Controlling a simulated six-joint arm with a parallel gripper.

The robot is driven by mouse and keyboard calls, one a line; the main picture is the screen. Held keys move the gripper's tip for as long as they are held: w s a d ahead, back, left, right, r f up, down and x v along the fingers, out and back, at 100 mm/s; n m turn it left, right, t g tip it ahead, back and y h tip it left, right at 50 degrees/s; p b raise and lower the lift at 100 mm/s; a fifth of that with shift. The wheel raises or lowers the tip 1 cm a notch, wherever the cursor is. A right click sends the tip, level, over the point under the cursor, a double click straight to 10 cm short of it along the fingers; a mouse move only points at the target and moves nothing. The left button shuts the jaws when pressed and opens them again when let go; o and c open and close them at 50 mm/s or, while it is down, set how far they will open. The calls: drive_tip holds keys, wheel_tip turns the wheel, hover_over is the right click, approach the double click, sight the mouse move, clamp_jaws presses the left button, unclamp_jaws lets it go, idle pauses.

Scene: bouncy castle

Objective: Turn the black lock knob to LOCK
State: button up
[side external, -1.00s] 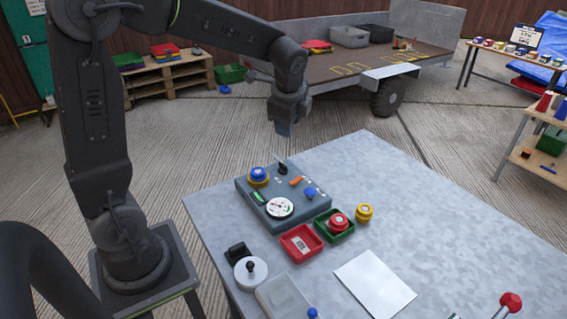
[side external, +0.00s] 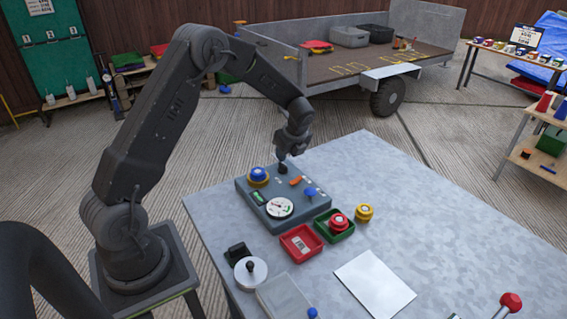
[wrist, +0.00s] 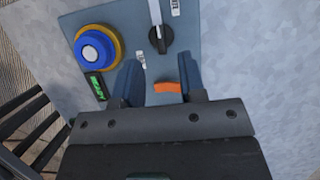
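The black lock knob (side external: 283,169) sits at the back edge of the grey-blue control panel (side external: 247,200). In the wrist view the knob (wrist: 160,39) shows with a pale lever pointing toward the top of the picture and small white labels beside it. My gripper (side external: 283,156) is just above the knob in the side view. In the wrist view my gripper (wrist: 158,63) has its two blue fingers apart with nothing held between them. The knob appears just past the fingertips. I cannot tell whether the fingers touch it.
The panel also holds a blue button on a yellow ring (side external: 259,175), an orange switch (side external: 296,181), a white dial (side external: 280,208) and a blue knob (side external: 310,192). A red tray (side external: 301,243) and a green tray (side external: 333,237) stand in front.

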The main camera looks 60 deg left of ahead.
drive_tip(key=x, duration=0.5)
drive_tip(key=shift+a+f, duration=0.1)
drive_tip(key=shift+f, duration=0.2)
drive_tip(key=shift+c, duration=0.3)
clamp_jaws()
